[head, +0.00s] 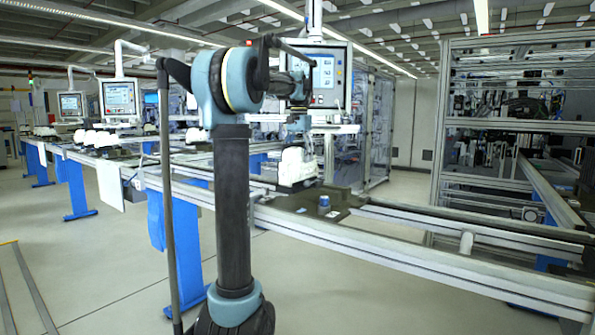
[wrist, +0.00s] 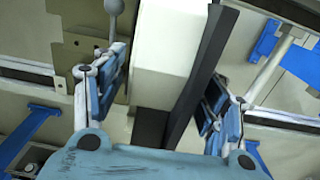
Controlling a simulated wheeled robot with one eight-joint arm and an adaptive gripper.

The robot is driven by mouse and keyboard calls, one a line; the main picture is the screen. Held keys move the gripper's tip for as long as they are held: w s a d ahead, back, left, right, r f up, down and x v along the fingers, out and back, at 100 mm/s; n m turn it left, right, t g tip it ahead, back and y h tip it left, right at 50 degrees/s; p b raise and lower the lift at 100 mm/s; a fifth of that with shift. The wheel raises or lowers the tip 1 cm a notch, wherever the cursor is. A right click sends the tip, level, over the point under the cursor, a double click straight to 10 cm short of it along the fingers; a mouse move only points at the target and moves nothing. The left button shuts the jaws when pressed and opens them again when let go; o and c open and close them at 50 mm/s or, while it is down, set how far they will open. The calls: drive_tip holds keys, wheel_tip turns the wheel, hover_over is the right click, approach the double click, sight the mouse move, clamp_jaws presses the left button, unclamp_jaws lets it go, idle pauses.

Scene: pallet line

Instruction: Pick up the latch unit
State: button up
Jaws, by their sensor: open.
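The latch unit appears to be the white block-like body (head: 295,165) on the pallet on the near conveyor. In the wrist view the white body (wrist: 165,50), with a dark strip (wrist: 200,70) along its right side, lies between my gripper's fingers. My gripper (head: 299,128) points down from above it in the head view. In the wrist view my gripper (wrist: 163,88) is open, one blue finger pad on each side, with a visible gap on the left. Contact on the right cannot be told. The unit's lower part is partly hidden.
Conveyor rails (head: 430,250) run along both sides. A monitor (head: 318,75) stands behind. A metal frame (head: 437,150) stands at right. The floor in front is clear.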

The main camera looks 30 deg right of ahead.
clamp_jaws()
drive_tip(key=shift+r, duration=0.1)
